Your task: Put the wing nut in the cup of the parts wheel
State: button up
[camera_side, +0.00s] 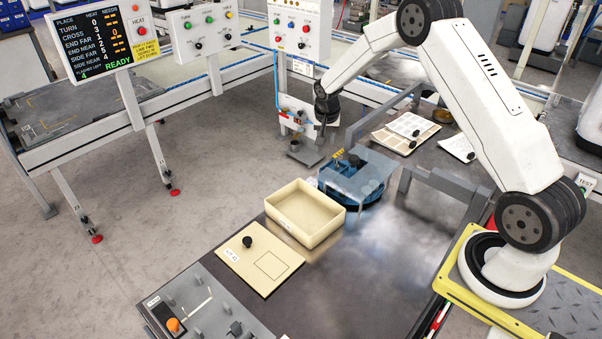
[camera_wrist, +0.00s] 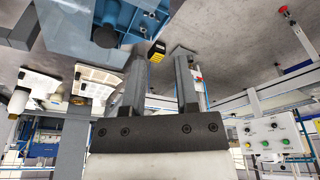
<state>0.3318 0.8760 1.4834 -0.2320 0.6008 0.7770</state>
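The parts wheel (camera_side: 347,201) is blue and round, under a clear cover with a dark knob on top. In the wrist view its blue body (camera_wrist: 75,18) fills the upper left. I cannot make out its cup. I cannot make out a wing nut in either view. My gripper (camera_side: 321,133) points down behind and left of the wheel, near a small grey stand (camera_side: 305,154). In the wrist view my gripper (camera_wrist: 160,57) has its two grey fingers apart, with nothing visible held between them.
A cream bin (camera_side: 291,228) and a cream board (camera_side: 257,262) with a black knob lie nearer the camera. A panel with an orange knob (camera_side: 173,325) is at the front left. Printed sheets (camera_side: 407,132) lie behind right. The dark tabletop (camera_side: 385,260) is clear at right.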

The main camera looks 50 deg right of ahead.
jog(key=s+a+r+n, duration=0.3)
jog(key=s+a, duration=0.3)
jog(key=s, duration=0.2)
jog(key=s+a+r+n+y, duration=0.1)
jog(key=s+a+r+n, duration=0.2)
jog(key=s+a, duration=0.4)
jog(key=s+a+r+n+t+y, duration=0.1)
jog(key=s+a+r+n, duration=0.1)
jog(key=s+a+n, duration=0.2)
jog(key=s+a, duration=0.3)
jog(key=s, duration=0.2)
jog(key=shift+a+r+n, duration=0.15)
jog(key=shift+r+n, duration=0.15)
jog(key=shift+r, duration=0.1)
